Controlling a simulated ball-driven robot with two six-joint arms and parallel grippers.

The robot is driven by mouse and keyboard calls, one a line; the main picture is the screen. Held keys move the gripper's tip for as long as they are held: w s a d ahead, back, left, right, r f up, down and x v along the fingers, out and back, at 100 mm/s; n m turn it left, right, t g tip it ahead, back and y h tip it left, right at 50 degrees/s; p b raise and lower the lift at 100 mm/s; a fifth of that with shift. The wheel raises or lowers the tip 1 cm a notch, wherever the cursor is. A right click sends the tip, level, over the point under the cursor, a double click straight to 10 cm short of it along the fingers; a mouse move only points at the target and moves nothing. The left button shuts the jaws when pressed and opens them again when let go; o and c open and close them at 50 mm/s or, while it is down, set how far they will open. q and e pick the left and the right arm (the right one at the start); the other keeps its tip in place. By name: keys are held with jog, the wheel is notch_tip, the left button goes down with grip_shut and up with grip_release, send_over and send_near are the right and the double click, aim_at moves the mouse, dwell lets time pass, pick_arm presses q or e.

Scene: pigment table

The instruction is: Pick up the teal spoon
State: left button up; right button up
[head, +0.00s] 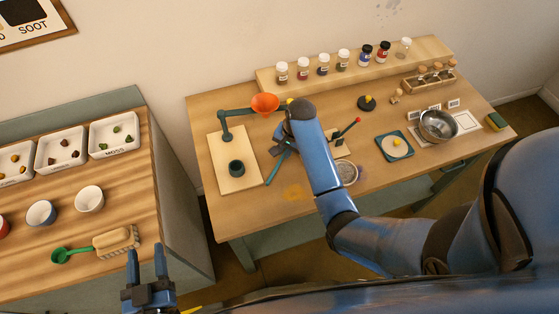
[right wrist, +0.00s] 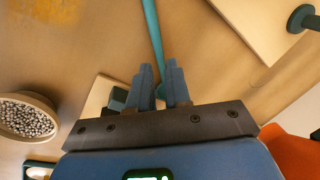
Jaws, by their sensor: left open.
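The teal spoon (head: 274,169) is on the right-hand table; its thin handle slants up to my right gripper (head: 282,147) in the head view. In the right wrist view the handle (right wrist: 153,35) runs from the top edge down between the two blue fingers of my right gripper (right wrist: 160,85). The spoon's other end is hidden behind the gripper. Whether the spoon is clear of the table I cannot tell. My left gripper (head: 147,265) is open and empty, in front of the left table.
An orange funnel (head: 265,103) on a teal stand and a dark cup (head: 236,168) are left of my right gripper. A bowl of grey beads (head: 347,173) and a metal bowl (head: 438,125) are to the right. The left table holds a green scoop (head: 75,254) and a brush (head: 116,240).

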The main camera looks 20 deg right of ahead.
jog(key=shift+w+a+f, duration=0.1)
jog(key=shift+f, duration=0.6)
jog(key=shift+w+a+f, duration=0.1)
jog(key=shift+f, duration=0.55)
grip_shut()
jog(key=shift+r, duration=0.2)
